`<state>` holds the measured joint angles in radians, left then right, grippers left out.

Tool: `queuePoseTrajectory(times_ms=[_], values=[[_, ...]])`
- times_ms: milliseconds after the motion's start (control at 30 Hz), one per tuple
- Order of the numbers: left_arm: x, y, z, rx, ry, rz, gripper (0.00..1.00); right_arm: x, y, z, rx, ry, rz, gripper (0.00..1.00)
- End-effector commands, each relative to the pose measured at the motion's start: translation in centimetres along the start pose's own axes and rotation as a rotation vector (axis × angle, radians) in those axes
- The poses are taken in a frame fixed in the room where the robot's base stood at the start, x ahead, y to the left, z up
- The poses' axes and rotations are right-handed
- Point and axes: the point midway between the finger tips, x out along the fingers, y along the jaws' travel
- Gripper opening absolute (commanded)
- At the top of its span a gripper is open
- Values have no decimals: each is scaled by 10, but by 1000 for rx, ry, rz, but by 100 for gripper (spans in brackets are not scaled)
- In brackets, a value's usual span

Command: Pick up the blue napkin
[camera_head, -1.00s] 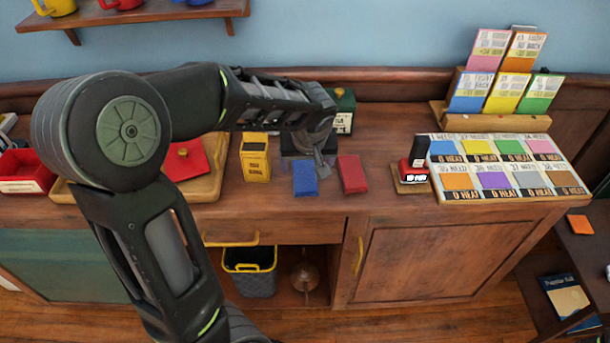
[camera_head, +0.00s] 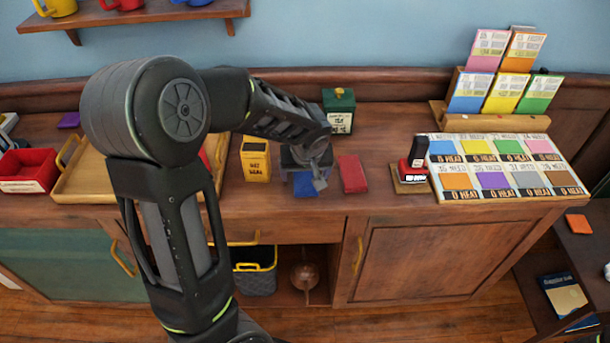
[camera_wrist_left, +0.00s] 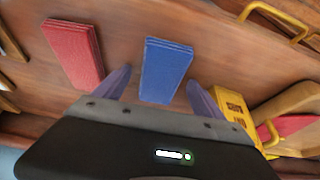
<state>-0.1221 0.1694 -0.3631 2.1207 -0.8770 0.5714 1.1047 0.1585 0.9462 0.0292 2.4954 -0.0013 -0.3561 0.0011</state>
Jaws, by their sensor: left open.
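The blue napkin (camera_head: 305,186) is a small folded stack lying flat on the wooden counter. In the head view my left gripper (camera_head: 317,182) is over its upper right part and hides some of it. In the left wrist view the blue napkin (camera_wrist_left: 166,70) lies ahead of and between the two spread fingers of my left gripper (camera_wrist_left: 158,88). The fingers are open and nothing is between them in a grasp. I cannot tell their exact height above the counter. My right gripper is not in view.
A red napkin (camera_head: 352,173) lies just right of the blue one. A yellow box (camera_head: 256,160) stands to the left, and a green canister (camera_head: 339,108) behind. A wooden tray (camera_head: 84,184) is further left. A stamp (camera_head: 416,160) and card board (camera_head: 500,195) are right.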

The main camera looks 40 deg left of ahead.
Motion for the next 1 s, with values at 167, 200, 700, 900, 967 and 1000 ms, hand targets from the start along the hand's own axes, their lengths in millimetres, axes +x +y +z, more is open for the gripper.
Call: queuePoseTrajectory(times_ms=[167, 200, 700, 900, 967, 1000], values=[[0, 0, 0, 0, 0, 0, 75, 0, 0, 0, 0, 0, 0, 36], [0, 0, 0, 0, 0, 0, 72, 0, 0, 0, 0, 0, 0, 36], [0, 0, 0, 0, 0, 0, 31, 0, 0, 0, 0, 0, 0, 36], [0, 0, 0, 0, 0, 0, 15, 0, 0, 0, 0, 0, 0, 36], [0, 0, 0, 0, 0, 0, 15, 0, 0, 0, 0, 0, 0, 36], [0, 0, 0, 0, 0, 0, 15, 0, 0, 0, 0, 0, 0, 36]])
